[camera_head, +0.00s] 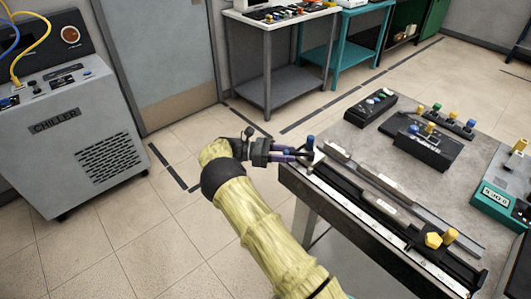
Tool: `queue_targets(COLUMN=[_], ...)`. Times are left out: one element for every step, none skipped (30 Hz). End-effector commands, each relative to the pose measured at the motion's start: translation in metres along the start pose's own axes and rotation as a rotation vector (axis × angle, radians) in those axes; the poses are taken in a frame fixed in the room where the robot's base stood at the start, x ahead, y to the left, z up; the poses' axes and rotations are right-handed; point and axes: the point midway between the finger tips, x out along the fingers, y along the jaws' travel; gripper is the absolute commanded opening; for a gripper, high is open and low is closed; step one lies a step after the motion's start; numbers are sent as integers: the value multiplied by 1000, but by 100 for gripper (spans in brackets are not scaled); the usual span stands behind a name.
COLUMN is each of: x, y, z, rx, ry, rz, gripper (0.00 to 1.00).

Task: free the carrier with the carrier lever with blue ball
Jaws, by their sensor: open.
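The lever with the blue ball (310,140) stands at the far left end of the black rail (372,213) on the grey table. A pale metal piece (317,157) shows at its foot, perhaps part of the carrier. The carrier's outline is mostly hidden or too small to make out. My gripper (304,155) is open at this end of the rail, with its dark purple fingers pointing right, close to the lever just below the ball. I cannot tell whether they touch it.
Yellow knobs (433,240) sit at the rail's near right end. A long grey bar (375,178) lies along the rail. Black boxes with coloured knobs (423,147) and a teal meter (494,204) stand farther right. A chiller (85,140) stands left; the floor between is clear.

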Motion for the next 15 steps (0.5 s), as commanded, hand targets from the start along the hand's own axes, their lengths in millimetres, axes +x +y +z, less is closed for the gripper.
queue_targets(x=[-8,-12,-18,-22,-26,-30,-34,-38,-42,-46,-49,-54,-56,-58,-61], y=[1,1,1,1,1,1,1,1,1,1,1,0,1,2,2], z=[-2,-2,-2,-2,-2,-2,-2,-2,-2,-2,-2,-2,-2,-2,-2], rx=[1,1,2,1,1,1,2,2,1,2,1,1,2,3,3], ry=[1,0,1,0,0,0,0,0,-1,0,0,0,0,-1,-2], rz=[3,2,2,2,1,1,1,2,0,1,1,0,0,-1,-2], gripper=[40,40,40,40,40,40,40,40,40,40,40,40,40,40,40])
